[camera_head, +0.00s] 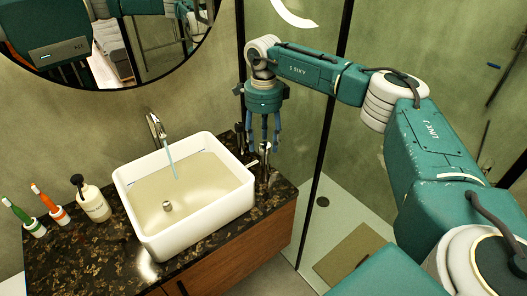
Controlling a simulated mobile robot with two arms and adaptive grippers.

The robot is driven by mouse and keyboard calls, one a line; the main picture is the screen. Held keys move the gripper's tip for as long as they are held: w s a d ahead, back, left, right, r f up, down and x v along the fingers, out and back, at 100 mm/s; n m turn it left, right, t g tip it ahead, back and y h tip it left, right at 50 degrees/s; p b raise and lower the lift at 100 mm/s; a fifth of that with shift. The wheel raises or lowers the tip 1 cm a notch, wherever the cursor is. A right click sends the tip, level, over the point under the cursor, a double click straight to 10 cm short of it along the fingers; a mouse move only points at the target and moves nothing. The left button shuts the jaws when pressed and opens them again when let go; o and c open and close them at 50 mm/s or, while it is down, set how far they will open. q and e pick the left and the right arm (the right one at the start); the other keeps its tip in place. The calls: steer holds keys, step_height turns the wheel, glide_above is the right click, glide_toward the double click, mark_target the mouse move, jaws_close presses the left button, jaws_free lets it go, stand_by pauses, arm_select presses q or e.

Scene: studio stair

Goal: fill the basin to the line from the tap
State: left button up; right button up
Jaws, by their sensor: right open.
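The white rectangular basin (239,200) stands on the dark stone counter. A chrome tap (154,128) rises behind it, and a thin bluish stream of water (171,160) falls from its spout into the basin. A small round drain fitting (167,206) shows on the basin floor. My right gripper (264,147) is open, fingers pointing down, just above a metal post (265,171) with a pale lever (252,164) right of the basin. I cannot tell whether they touch. My left gripper is not in view.
A round mirror hangs above. A glass shower screen (314,165) stands close to the right of my gripper.

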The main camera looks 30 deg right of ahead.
steer(key=shift+f, duration=0.65)
steer(key=shift+c, duration=0.8)
steer(key=shift+r, duration=0.1)
steer(key=c, duration=1)
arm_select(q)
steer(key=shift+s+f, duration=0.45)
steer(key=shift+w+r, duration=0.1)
arm_select(e)
steer(key=shift+m, duration=0.3)
steer(key=shift+a+r+m+p, duration=0.1)
steer(key=shift+m+p, duration=0.3)
steer(key=shift+m, duration=0.1)
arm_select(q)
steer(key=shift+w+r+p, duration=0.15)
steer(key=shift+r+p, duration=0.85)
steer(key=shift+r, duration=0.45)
arm_select(e)
steer(key=shift+w+m, duration=0.1)
steer(key=shift+m, duration=2.4)
